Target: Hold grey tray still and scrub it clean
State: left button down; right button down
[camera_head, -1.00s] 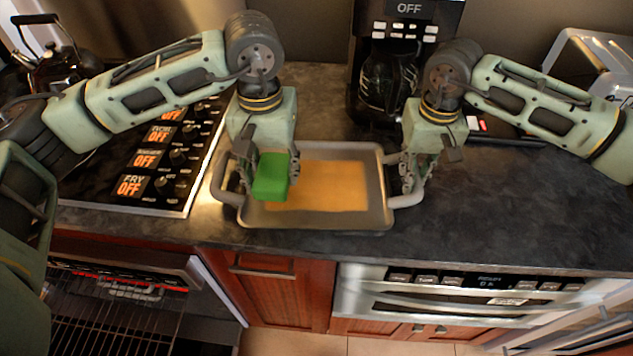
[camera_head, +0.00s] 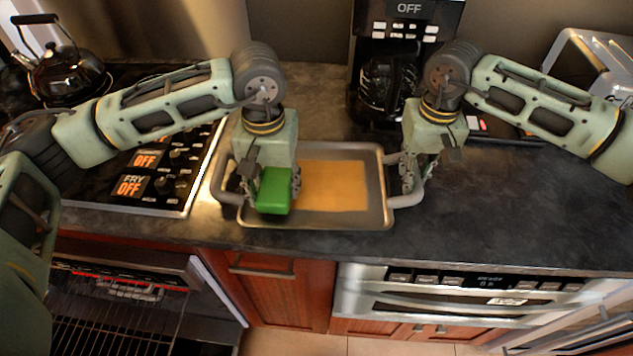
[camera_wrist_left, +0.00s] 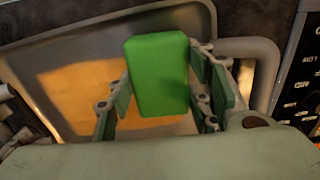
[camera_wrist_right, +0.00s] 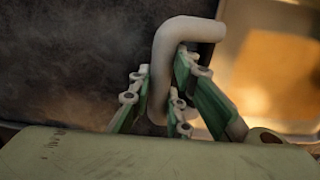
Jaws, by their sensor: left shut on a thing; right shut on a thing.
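The grey tray (camera_head: 378,192) lies on the dark counter with a handle at each end. An orange-brown patch (camera_head: 335,186) covers much of its floor; it also shows in the left wrist view (camera_wrist_left: 85,92). My left gripper (camera_head: 274,188) is shut on a green sponge (camera_head: 273,192), held over the left part of the tray. The sponge fills the jaws in the left wrist view (camera_wrist_left: 158,75). I cannot tell whether its underside touches the tray. My right gripper (camera_head: 408,176) is shut on the tray's right handle (camera_head: 408,200), which shows between its fingers in the right wrist view (camera_wrist_right: 160,90).
A stove (camera_head: 160,180) with lit OFF displays lies left of the tray, with a kettle (camera_head: 62,72) behind. A coffee maker (camera_head: 395,60) stands at the back and a toaster (camera_head: 595,70) at the back right. The counter (camera_head: 500,215) right of the tray is clear.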

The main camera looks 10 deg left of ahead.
aim_at(331, 199)
pick_arm(q)
jog(key=shift+f, duration=0.65)
dwell(0.6)
jog(key=shift+d, duration=0.1)
jog(key=shift+w+d+f, duration=0.1)
jog(key=shift+d, duration=2.75)
jog(key=shift+w+d+r, duration=0.15)
jog(key=shift+d, duration=1.05)
jog(key=shift+w+d+r, duration=0.1)
jog(key=shift+w+d, duration=0.05)
jog(key=shift+d, duration=1)
jog(key=shift+d, duration=0.15)
